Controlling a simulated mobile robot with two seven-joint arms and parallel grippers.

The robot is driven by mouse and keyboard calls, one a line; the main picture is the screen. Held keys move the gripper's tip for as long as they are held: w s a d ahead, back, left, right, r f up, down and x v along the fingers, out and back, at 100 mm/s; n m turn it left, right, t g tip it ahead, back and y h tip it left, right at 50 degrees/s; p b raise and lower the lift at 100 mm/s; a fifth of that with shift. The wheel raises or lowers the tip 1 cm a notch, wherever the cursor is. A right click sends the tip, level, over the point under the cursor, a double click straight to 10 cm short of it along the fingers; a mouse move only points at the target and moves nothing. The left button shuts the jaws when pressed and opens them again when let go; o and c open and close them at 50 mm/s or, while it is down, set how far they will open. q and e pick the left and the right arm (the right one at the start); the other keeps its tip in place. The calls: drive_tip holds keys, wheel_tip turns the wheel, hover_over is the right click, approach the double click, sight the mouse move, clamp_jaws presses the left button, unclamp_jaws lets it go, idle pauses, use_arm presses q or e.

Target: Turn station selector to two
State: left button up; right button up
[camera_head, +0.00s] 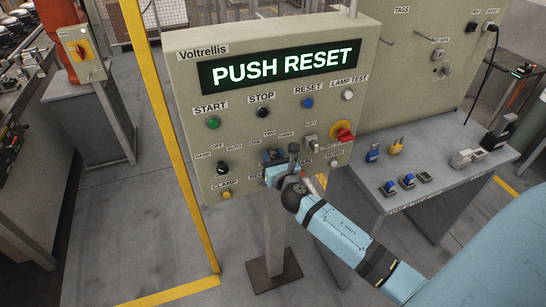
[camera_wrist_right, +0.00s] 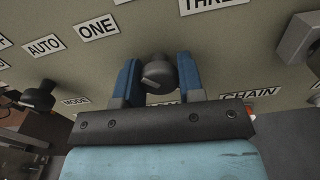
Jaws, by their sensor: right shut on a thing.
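The control panel (camera_head: 327,112) reads "PUSH RESET" on its display (camera_head: 283,67). The station selector (camera_wrist_right: 158,74) is a dark round knob below the labels ONE, TWO and THREE. My right gripper (camera_wrist_right: 157,68) is shut on this knob, with one blue finger on each side of it. In the wrist view the label ONE is at upper left, THREE at upper right, and TWO is not visible. I cannot tell which position the knob points to. My left gripper is not in view.
A mode selector (camera_head: 222,169) is left of my gripper, and a key switch (camera_head: 311,144) and red emergency stop (camera_head: 343,131) are close on the right. A yellow post (camera_head: 171,137) stands left of the panel. A grey table (camera_head: 442,184) with padlocks is at right.

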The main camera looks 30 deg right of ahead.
drive_tip(key=m+b, duration=0.1)
drive_tip(key=m, duration=0.3)
drive_tip(key=shift+m, duration=0.3)
drive_tip(key=shift+m+b, duration=0.45)
drive_tip(key=shift+m, duration=1.45)
drive_tip(key=o, duration=0.9)
